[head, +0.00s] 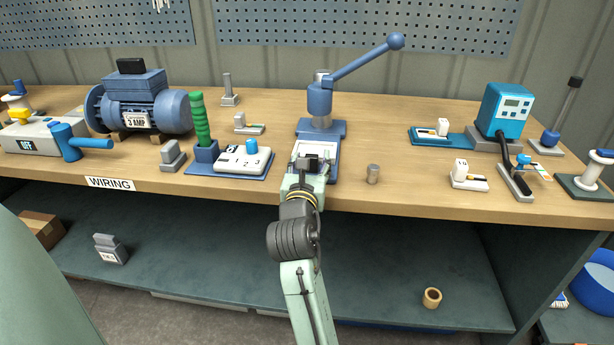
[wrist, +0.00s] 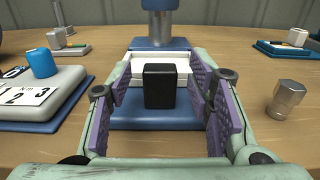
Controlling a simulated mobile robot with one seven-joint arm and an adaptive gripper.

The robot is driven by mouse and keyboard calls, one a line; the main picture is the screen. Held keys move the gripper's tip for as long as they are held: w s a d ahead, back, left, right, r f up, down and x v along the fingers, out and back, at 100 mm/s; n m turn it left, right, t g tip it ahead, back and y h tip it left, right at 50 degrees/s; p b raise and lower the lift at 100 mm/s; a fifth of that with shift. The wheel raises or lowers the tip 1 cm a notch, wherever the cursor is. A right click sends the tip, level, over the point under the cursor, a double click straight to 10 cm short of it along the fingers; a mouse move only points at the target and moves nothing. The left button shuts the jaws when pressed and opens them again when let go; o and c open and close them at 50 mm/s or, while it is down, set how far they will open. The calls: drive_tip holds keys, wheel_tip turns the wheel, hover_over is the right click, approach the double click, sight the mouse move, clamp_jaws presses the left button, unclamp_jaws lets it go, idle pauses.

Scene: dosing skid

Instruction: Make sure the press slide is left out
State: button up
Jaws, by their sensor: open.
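The blue press (head: 320,104) stands on the bench with its lever raised to the right. The press slide, a white plate (head: 317,150), lies on the blue base in front of the press column. It also shows in the wrist view (wrist: 140,72), with a black block-shaped handle (wrist: 159,87) at its near end. My gripper (head: 304,168) is at the front of the slide. In the wrist view my gripper (wrist: 160,84) is open, with one purple-padded finger on each side of the handle and gaps between. My gripper hides part of the slide in the head view.
A metal hex piece (head: 372,174) stands close right of my gripper. The numbered white block (head: 243,160) and green handle (head: 200,120) stand to the left. A blue meter (head: 502,110) is at right. The bench edge runs below my wrist.

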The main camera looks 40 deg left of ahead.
drive_tip(key=v, duration=1)
drive_tip(key=shift+s, duration=0.15)
drive_tip(key=shift+d, duration=0.15)
